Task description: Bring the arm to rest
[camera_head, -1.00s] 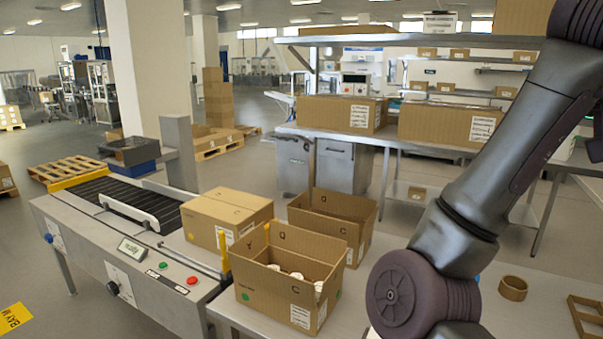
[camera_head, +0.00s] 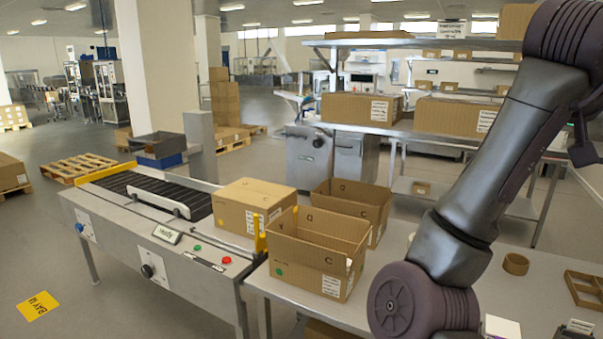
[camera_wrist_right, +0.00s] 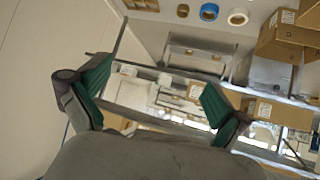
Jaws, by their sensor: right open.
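My right arm (camera_head: 485,185) is folded up on the right side of the head view, raised above the steel table. Its gripper is outside that view. In the right wrist view my right gripper (camera_wrist_right: 150,95) has its two green-padded fingers wide apart. Nothing is between them, and the far background shows through the gap. My left arm and gripper are in neither view.
An open carton (camera_head: 318,260) stands at the front of the steel table (camera_head: 395,250). Another open carton (camera_head: 352,205) is behind it. A tape roll (camera_head: 515,263) and wooden divider (camera_head: 583,290) lie to the right.

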